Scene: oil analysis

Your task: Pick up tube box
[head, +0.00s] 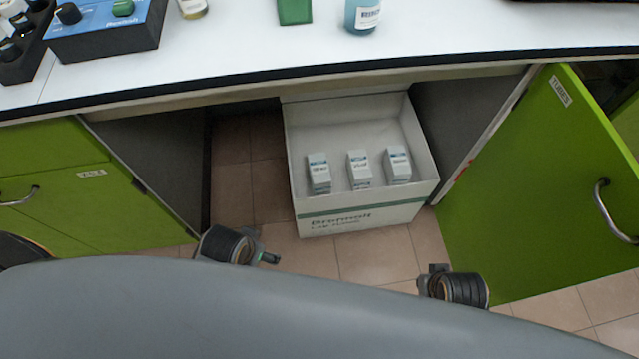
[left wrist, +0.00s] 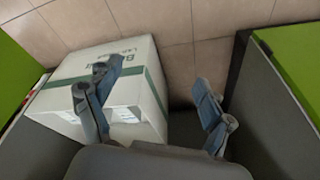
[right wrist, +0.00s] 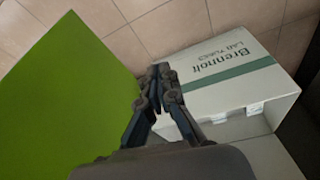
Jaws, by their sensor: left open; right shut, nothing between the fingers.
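The tube box (head: 362,217) is an open white carton with a green stripe, on the tiled floor under the bench, with three small white and blue boxes (head: 358,168) inside. Its printed side also shows in the left wrist view (left wrist: 136,55) and the right wrist view (right wrist: 225,62). My left gripper (head: 268,246) is in front of the box's left side; in the left wrist view its spread fingers (left wrist: 160,98) are open, one overlapping the box in the picture. My right gripper (head: 438,270) is in front of the box's right side; its fingers (right wrist: 160,72) are together and empty.
An open green door (head: 530,190) labelled TUBES stands right of the box, and a green cabinet (head: 60,185) is on the left. The white bench top (head: 240,45) overhangs the box and carries a blue device (head: 105,28) and bottles. Floor tiles (head: 370,258) before the box are clear.

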